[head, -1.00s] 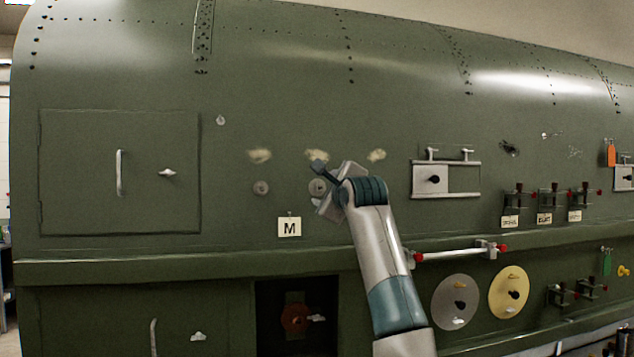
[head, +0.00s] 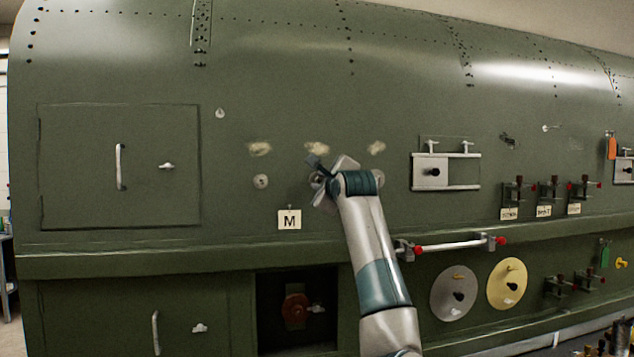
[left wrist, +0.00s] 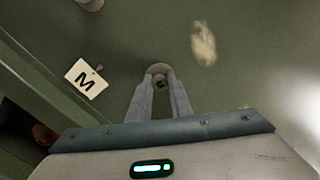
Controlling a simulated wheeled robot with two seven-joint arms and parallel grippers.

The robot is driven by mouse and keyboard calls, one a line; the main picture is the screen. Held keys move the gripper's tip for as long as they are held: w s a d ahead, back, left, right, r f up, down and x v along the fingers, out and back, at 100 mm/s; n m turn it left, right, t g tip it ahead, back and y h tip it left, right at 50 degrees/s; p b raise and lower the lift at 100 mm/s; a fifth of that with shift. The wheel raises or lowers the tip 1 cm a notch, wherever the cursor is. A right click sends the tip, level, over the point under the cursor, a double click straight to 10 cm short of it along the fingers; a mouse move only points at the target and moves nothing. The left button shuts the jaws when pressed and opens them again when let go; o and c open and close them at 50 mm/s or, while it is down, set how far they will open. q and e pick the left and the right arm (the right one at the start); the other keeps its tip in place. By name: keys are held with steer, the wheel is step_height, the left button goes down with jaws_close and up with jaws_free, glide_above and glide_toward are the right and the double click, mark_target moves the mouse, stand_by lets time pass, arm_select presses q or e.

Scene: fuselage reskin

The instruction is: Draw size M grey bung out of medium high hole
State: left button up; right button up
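A round grey bung (left wrist: 158,72) sits in the green fuselage skin, seen in the left wrist view between my fingertips. My left gripper (left wrist: 161,84) points at it, one finger on each side, with a gap between the fingers. The fingers look open around the bung's middle; contact is not clear. In the head view my left gripper (head: 319,183) is at the skin and mostly hides this bung. Another round grey bung (head: 261,181) sits to its left, clear of the gripper. A white label marked M (head: 289,220) is below, between the two. My right gripper is not in view.
Pale patches (head: 317,148) mark the skin above the bungs. A handled hatch (head: 120,165) is at left, and a sliding panel (head: 445,171) is to the right. A horizontal handrail (head: 450,246) sticks out below right. A dark recess (head: 297,311) lies below.

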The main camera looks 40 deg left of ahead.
mark_target(320, 181)
arm_select(q)
steer(key=shift+s+d+f, duration=0.1)
steer(key=shift+d, duration=0.05)
jaws_close()
steer(key=shift+s+d+b, duration=0.1)
steer(key=shift+b, duration=0.25)
steer(key=shift+s+d, duration=0.15)
steer(key=shift+d, duration=0.05)
steer(key=shift+b+v, duration=1.05)
steer(key=shift+b, duration=0.05)
steer(key=shift+s+d+b, duration=0.45)
steer(key=shift+d+b, duration=0.1)
steer(key=shift+b, duration=0.05)
steer(key=shift+b+v, duration=0.45)
steer(key=shift+v, duration=0.4)
steer(key=shift+a, duration=0.1)
